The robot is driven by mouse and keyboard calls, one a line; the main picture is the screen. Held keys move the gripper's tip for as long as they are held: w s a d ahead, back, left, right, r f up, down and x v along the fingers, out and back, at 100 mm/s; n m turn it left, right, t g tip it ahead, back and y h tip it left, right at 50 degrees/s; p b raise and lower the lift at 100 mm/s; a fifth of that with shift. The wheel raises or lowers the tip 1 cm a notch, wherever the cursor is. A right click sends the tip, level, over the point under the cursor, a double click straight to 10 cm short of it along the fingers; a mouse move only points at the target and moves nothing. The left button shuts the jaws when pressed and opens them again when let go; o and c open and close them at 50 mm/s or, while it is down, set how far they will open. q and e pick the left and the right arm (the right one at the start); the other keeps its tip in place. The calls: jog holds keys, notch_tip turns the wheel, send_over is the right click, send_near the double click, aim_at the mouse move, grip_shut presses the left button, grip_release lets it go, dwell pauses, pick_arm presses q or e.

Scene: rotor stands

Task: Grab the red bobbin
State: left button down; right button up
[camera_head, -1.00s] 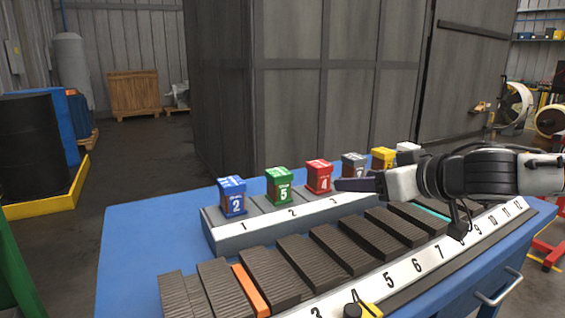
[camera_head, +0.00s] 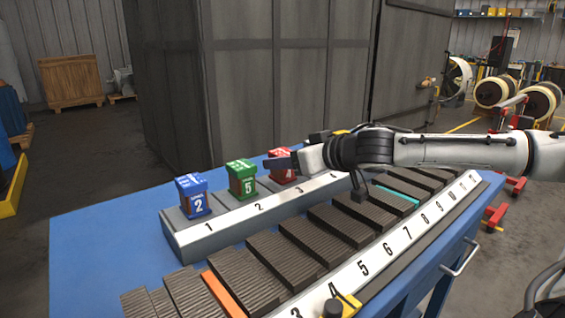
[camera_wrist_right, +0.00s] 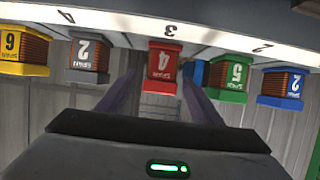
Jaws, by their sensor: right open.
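The red bobbin (camera_head: 280,172), marked 4, stands upright in slot 3 of the grey numbered rack (camera_head: 205,238), partly hidden by my right gripper in the head view. My right gripper (camera_head: 284,160) is open and empty beside it, coming from the right. In the right wrist view the red bobbin (camera_wrist_right: 163,62) appears upside down, between the open fingers (camera_wrist_right: 160,90). I cannot tell whether they touch it. My left gripper is not in view.
A green bobbin (camera_head: 242,178) and a blue bobbin (camera_head: 192,196) stand left of the red one. A grey bobbin (camera_wrist_right: 88,60) and a yellow bobbin (camera_wrist_right: 25,52) are on its other side. A ribbed, numbered row (camera_head: 277,258) lies in front. The blue table's left side (camera_head: 95,250) is clear.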

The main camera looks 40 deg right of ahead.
jog(key=shift+x, duration=1.2)
jog(key=c, duration=1.3)
jog(key=shift+r, duration=0.1)
jog(key=shift+c, duration=0.2)
jog(key=shift+r, duration=0.1)
